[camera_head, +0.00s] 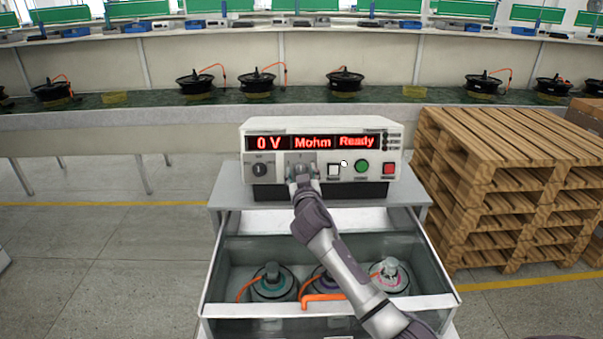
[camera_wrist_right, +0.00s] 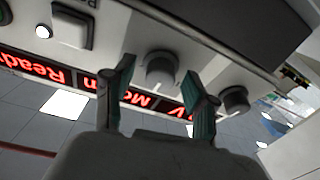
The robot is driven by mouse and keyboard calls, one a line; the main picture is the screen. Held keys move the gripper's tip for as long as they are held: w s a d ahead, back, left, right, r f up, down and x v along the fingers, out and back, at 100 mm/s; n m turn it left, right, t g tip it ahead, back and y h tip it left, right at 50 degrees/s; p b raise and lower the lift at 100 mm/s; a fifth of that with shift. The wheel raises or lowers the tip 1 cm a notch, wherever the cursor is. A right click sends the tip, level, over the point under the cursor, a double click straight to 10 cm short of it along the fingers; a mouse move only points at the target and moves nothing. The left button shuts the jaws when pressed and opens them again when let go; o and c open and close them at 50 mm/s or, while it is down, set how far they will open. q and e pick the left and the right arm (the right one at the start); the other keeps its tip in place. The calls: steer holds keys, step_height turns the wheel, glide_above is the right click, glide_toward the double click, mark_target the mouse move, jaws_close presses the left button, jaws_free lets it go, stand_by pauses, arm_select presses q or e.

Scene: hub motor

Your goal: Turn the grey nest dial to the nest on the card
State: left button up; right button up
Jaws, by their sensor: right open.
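The grey nest dial (camera_wrist_right: 161,69) is on the front panel of the white tester (camera_head: 411,160). In the head view my right gripper (camera_head: 301,171) is in front of this dial and hides most of it. In the right wrist view my right gripper (camera_wrist_right: 160,75) is open, with one finger on each side of the dial; I cannot tell whether they touch it. A second, darker dial (camera_head: 260,170) sits to the left, and it also shows in the wrist view (camera_wrist_right: 235,99). The display (camera_head: 313,142) reads "0 V", "Mohm", "Ready". I cannot make out a card. My left gripper is not in view.
White, green (camera_head: 362,166) and red (camera_head: 389,169) buttons are right of the dial. Below, an open drawer (camera_head: 222,262) holds three hub motors, including a teal-ringed one (camera_head: 272,283). Wooden pallets (camera_head: 500,190) stand close on the right.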

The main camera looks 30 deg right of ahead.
steer(key=shift+c, duration=1)
jaws_close()
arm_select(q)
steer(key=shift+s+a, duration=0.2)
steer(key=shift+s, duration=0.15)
arm_select(e)
steer(key=shift+r, duration=0.1)
